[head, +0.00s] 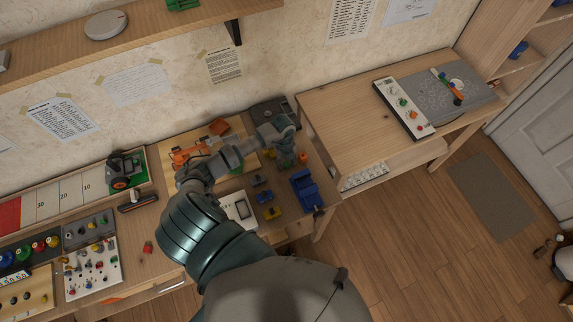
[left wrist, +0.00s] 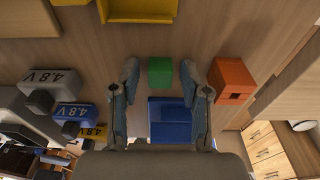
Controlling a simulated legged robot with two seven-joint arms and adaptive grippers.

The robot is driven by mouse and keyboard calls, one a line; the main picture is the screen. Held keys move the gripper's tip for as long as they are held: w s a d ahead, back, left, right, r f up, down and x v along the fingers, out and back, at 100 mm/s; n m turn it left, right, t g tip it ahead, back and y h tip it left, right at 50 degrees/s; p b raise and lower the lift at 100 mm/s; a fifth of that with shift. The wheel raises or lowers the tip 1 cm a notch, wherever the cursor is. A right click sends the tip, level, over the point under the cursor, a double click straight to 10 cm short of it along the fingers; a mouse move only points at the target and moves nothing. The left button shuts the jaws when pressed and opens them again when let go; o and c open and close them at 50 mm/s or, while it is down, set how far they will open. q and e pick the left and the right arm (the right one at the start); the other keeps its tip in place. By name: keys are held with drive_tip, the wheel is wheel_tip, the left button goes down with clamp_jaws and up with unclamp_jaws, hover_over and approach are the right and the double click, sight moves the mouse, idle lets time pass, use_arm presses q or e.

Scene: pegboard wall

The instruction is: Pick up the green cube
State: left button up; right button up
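The green cube (left wrist: 160,72) shows in the left wrist view, between the two fingertips of my left gripper (left wrist: 173,76). There is a gap on each side of it, so the fingers do not touch it. The gripper is open and empty. In the head view my left gripper (head: 287,155) reaches down over the right part of the workbench. I cannot make out the green cube there, where the gripper and arm cover much of that spot. My right gripper is not in view.
An orange block (left wrist: 233,80) stands just right of the right finger. A blue bin (head: 306,188) lies close by. Several 4.8 V battery packs (left wrist: 55,80) sit to the left in the wrist view, and a yellow tray (left wrist: 137,10) is at its top. The right-hand table (head: 350,110) has bare room.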

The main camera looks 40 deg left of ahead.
sight(286, 163)
use_arm(q)
drive_tip(key=c, duration=0.5)
drive_tip(key=shift+o, duration=0.2)
wheel_tip(286, 163, up, 10)
drive_tip(key=w+d+r+n+t, duration=0.1)
drive_tip(key=w+d+r+n, duration=0.1)
drive_tip(key=d+r+n, duration=0.4)
drive_tip(key=w+d+r+n+t+y, duration=0.1)
drive_tip(key=w+d+r+n, duration=0.2)
drive_tip(key=d+n, duration=0.6)
wheel_tip(286, 163, up, 3)
drive_tip(key=n, duration=0.8)
drive_tip(key=shift+w+d, duration=0.15)
drive_tip(key=shift+w, duration=0.1)
